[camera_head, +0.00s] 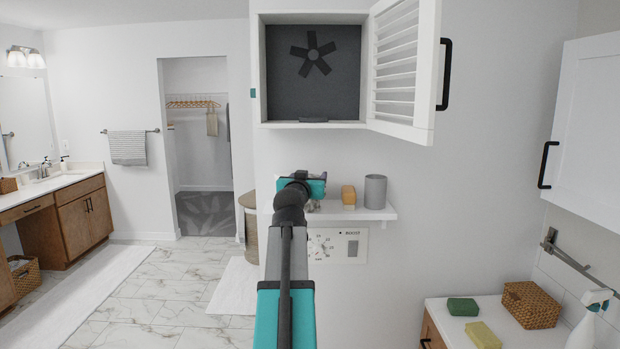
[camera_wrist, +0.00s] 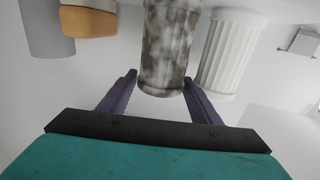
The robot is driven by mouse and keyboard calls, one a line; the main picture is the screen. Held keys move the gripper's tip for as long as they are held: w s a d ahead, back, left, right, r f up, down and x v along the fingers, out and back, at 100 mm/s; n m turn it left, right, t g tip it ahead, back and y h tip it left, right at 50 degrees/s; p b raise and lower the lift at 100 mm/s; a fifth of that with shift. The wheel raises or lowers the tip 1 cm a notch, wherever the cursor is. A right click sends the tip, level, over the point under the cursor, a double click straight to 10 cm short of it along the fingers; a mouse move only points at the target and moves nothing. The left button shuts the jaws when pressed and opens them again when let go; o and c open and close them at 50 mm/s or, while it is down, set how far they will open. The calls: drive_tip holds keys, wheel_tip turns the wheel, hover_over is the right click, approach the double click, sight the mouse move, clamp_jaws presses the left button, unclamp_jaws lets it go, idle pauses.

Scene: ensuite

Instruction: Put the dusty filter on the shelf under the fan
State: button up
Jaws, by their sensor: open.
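The dusty filter (camera_wrist: 167,45), a mottled grey cylinder, is between the two spread fingers of my gripper (camera_wrist: 159,80) in the wrist view, which is upside down. Its lower end is cut off by the picture edge. A clean white ribbed filter (camera_wrist: 230,55) stands beside it. In the head view my gripper (camera_head: 316,187) is at the left part of the white shelf (camera_head: 378,213), below the fan box (camera_head: 290,125), and my arm largely hides both filters. The fan (camera_head: 312,54) is at the back of the open box; its louvred door (camera_head: 400,60) is swung out to the right.
A tan-and-white block (camera_head: 348,196) and a grey cup (camera_head: 375,192) stand on the shelf to the right of my gripper. A dial panel (camera_head: 338,245) is on the wall below. A counter (camera_head: 450,307) with sponges, a basket and a spray bottle is at right.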

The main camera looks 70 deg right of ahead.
drive_tip(key=shift+a, duration=0.4)
drive_tip(key=s+a+b, duration=0.2)
drive_tip(key=a+b, duration=0.1)
drive_tip(key=a, duration=0.8)
idle(0.4)
